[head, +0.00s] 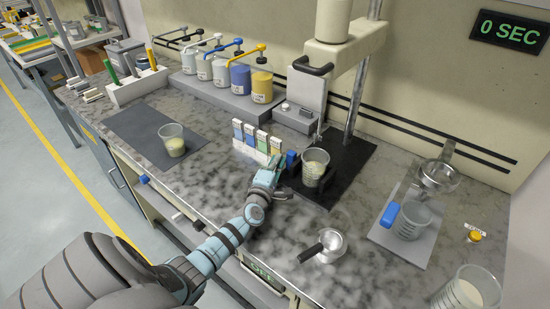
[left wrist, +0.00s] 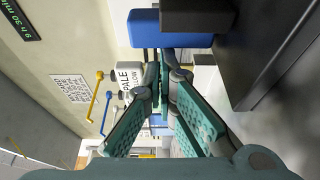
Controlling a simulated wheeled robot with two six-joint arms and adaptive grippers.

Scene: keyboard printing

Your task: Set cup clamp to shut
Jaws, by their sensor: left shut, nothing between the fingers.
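A measuring cup (head: 315,165) with pale contents stands upright on the black base (head: 352,158) under the mixer. A small blue handle (head: 291,158), which appears to belong to the cup clamp, is at the cup's left side. Most of the clamp is too small or hidden to read its state. My left gripper (head: 276,167) is shut and empty, with its fingertips just left of the blue handle. In the left wrist view the blue handle (left wrist: 172,31) lies right ahead of the shut fingertips (left wrist: 165,58); I cannot tell whether they touch. My right gripper is not in view.
Several colour cards (head: 258,140) stand in a white holder behind my gripper. A metal pan (head: 330,243) lies in front of the base. A blue-handled jug (head: 408,220) stands on a grey mat at right. Another cup (head: 172,139) stands on the dark mat at left.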

